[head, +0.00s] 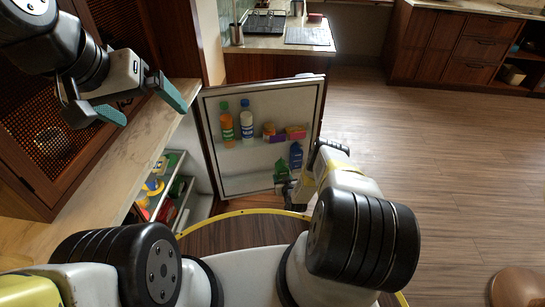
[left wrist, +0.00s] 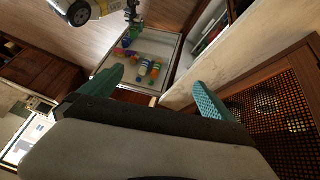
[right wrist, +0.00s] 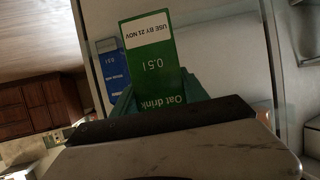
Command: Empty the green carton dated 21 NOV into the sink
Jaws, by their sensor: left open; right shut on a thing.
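The green carton (right wrist: 150,55) fills the middle of the right wrist view. Its label reads "Oat drink", "0.5 l" and "USE BY 21 NOV". My right gripper (right wrist: 158,95) is shut on it, one finger on each side. In the head view the carton (head: 281,169) is at the lower shelf of the open fridge door; I cannot tell whether it still rests there. A blue carton (head: 295,155) stands beside it and also shows in the right wrist view (right wrist: 112,68). My left gripper (head: 140,103) is open and empty above the left counter. I cannot make out the sink.
The fridge door (head: 240,186) stands open and holds an orange bottle (head: 227,122), a white-blue bottle (head: 247,120) and small packs (head: 295,132). The left counter (head: 120,165) is bare. A far counter carries a dark rack (head: 265,23) and a grey mat (head: 308,37).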

